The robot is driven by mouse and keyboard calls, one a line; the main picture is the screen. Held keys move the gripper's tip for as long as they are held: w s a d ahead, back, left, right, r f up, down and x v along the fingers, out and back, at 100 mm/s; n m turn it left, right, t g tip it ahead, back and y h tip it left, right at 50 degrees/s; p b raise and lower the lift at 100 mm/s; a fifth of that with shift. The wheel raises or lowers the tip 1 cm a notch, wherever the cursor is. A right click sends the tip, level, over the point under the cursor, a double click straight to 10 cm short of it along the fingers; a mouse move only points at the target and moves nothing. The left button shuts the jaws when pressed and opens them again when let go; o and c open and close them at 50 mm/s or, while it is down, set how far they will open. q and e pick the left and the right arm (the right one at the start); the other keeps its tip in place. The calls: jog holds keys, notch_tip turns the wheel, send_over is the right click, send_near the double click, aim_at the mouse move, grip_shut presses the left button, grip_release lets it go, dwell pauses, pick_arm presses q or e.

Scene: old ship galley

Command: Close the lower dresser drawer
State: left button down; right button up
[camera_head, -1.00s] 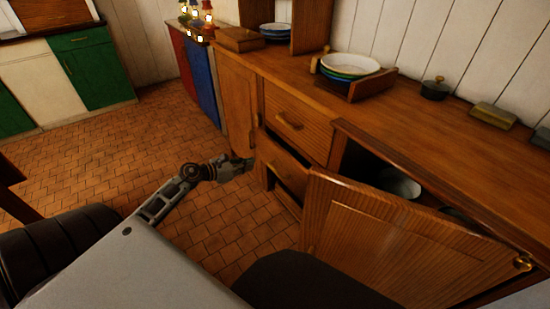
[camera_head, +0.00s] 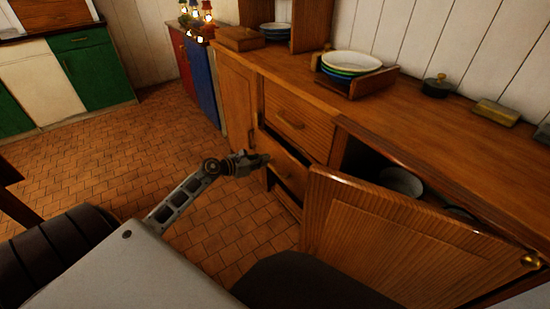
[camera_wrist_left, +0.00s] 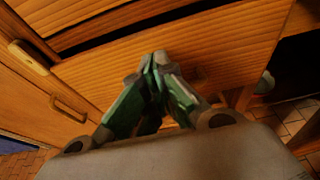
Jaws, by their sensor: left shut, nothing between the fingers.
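The wooden dresser's lower drawer (camera_head: 287,165) is below the closed-looking upper drawer (camera_head: 296,123) in the head view. Dark gaps show around it, so it stands partly open. Its wide front (camera_wrist_left: 215,45) fills much of the left wrist view, with a dark gap above its top edge. My left gripper (camera_head: 266,158) is shut and empty, its fingertips (camera_wrist_left: 156,60) at the drawer front. I cannot tell whether they touch it. The gripper hides part of the front. My right gripper is not in view.
A dresser door (camera_head: 400,235) stands open to the right of the drawers, with a bowl (camera_head: 401,182) in the cupboard behind it. Stacked plates (camera_head: 350,64) stand on the dresser top. The tiled floor (camera_head: 110,165) to the left is clear.

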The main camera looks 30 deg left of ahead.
aim_at(282, 154)
pick_arm(q)
jog(key=x, duration=0.3)
jog(key=b+x, duration=0.1)
jog(key=shift+w+r, duration=0.25)
jog(key=shift+w, duration=0.05)
jog(key=shift+w+d, duration=0.3)
jog(key=shift+w, duration=0.3)
jog(key=shift+w+d, duration=0.1)
jog(key=shift+w, duration=0.05)
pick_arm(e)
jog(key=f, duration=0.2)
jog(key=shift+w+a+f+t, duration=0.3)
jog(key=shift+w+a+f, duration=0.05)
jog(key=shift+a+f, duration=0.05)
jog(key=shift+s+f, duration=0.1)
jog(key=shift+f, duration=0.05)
pick_arm(q)
jog(key=shift+w+d, duration=0.2)
jog(key=shift+w, duration=0.3)
jog(key=shift+w+d, duration=0.2)
jog(key=shift+w, duration=0.55)
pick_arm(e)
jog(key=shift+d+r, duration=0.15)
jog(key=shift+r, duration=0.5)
pick_arm(q)
jog(key=shift+s, duration=0.1)
